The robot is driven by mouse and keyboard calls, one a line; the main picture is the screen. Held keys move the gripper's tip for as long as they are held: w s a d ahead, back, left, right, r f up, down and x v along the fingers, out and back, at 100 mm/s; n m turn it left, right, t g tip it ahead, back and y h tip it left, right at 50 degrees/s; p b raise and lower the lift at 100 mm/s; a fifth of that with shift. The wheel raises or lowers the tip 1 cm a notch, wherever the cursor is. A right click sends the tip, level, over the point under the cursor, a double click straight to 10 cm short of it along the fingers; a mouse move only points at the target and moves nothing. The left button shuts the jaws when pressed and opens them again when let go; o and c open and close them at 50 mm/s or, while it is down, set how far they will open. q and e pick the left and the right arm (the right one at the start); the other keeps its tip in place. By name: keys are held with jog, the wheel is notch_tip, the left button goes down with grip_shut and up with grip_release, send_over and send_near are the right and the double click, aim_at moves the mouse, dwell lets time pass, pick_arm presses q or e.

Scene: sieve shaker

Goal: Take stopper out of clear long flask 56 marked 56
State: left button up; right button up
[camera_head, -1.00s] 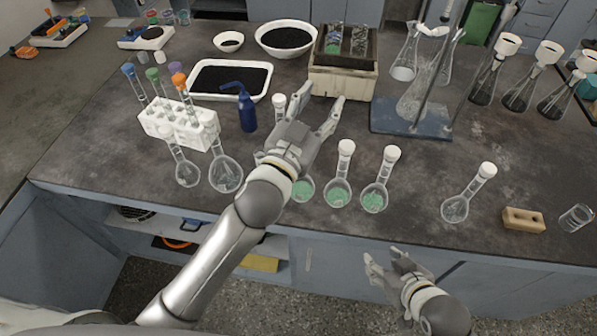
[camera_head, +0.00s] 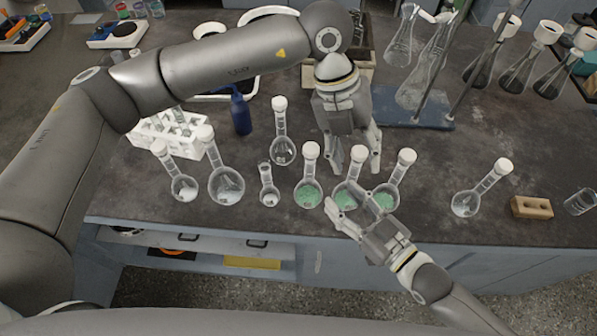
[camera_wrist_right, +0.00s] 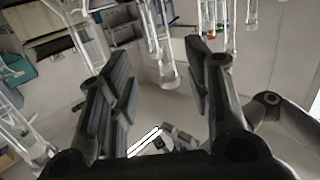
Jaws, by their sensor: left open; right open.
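Several long-necked clear flasks with white stoppers stand on the dark bench. No number is readable, so I cannot tell which is flask 56. My left gripper (camera_head: 356,164) is open and points down, its fingers on either side of the white stopper (camera_head: 358,153) of the middle green-filled flask (camera_head: 346,199). I cannot tell whether they touch it. My right gripper (camera_head: 352,207) is open at the bench's front edge, near that flask's bulb and partly covering it. In the right wrist view its open fingers (camera_wrist_right: 160,85) show, with blurred glassware beyond.
Green-filled flasks stand left (camera_head: 308,194) and right (camera_head: 386,198) of the middle one. A small unstoppered flask (camera_head: 268,195), a clear flask (camera_head: 283,150) and a blue bottle (camera_head: 241,112) stand further left. A stand base (camera_head: 418,120) is behind.

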aim_at(314, 168)
pick_arm(q)
jog(key=w+a+y, duration=0.1)
jog(key=w+a, duration=0.1)
jog(key=w+a+n+t+y, duration=0.1)
jog(key=a, duration=0.2)
jog(key=w+a+r+t+y, duration=0.1)
jog(key=w+a, duration=0.1)
jog(key=shift+w+a+y, duration=0.3)
jog(key=shift+a+r, duration=0.1)
jog(key=shift+a, duration=0.05)
pick_arm(e)
jog(key=shift+y, duration=0.4)
jog(key=x, duration=0.7)
jog(key=r+x, duration=0.1)
jog(key=x, duration=0.3)
jog(key=shift+w+r, duration=0.1)
jog(key=shift+w, duration=0.1)
jog(key=shift+c, duration=0.5)
grip_shut()
